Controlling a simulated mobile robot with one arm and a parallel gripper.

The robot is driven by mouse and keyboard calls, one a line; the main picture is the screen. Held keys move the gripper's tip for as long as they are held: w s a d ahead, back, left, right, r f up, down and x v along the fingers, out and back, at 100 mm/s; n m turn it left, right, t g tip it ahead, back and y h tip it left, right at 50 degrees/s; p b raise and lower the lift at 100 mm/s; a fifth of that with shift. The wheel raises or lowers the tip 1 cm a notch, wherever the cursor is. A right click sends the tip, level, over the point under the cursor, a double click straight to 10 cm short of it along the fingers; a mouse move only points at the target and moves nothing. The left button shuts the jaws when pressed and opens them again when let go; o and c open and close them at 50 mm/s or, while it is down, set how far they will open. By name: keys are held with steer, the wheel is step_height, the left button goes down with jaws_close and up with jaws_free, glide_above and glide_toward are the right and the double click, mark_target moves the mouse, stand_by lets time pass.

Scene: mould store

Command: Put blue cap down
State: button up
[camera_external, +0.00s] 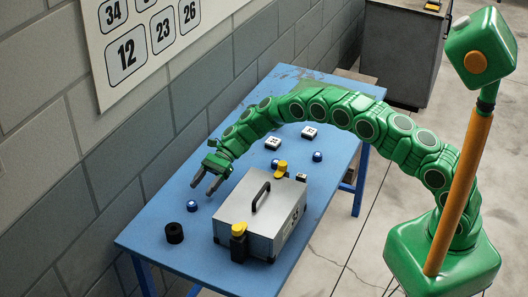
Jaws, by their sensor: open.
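A small round blue cap (192,206) lies on the blue table, left of the grey metal case. My gripper (203,191) is above the table near the cap, its two dark fingers spread apart and pointing down toward it. The fingers hold nothing that I can see. The cap appears apart from the fingers, though the exact gap is hard to judge from this view.
A black cylinder (174,233) is at the front left. White numbered blocks (272,143) (309,132) lie farther back. A brick wall (130,140) runs along the left.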

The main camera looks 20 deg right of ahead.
steer(key=shift+v, duration=3.1)
steer(key=shift+r, duration=0.1)
steer(key=shift+d+r, duration=0.1)
steer(key=s+d+r+n+t+h, duration=0.1)
steer(key=s+d+r+n+h, duration=0.15)
steer(key=d+r, duration=0.55)
steer(key=s+d+r+n+t+h, duration=0.1)
steer(key=s+d+r+n, duration=0.3)
steer(key=d, duration=0.9)
steer(key=s+d+r+m+t+h, duration=0.1)
steer(key=s+d+r+h, duration=0.1)
steer(key=d+r, duration=0.65)
steer(key=s+d+n+t+h, duration=0.1)
steer(key=s+d+n+h, duration=0.1)
steer(key=s+d, duration=1.1)
steer(key=s+d+n+t+h, duration=0.2)
steer(key=s+d+n+h, duration=0.1)
steer(key=s+d, duration=1.1)
steer(key=d, duration=0.5)
steer(key=shift+s+r+h, duration=0.2)
steer(key=shift+r+h, duration=0.15)
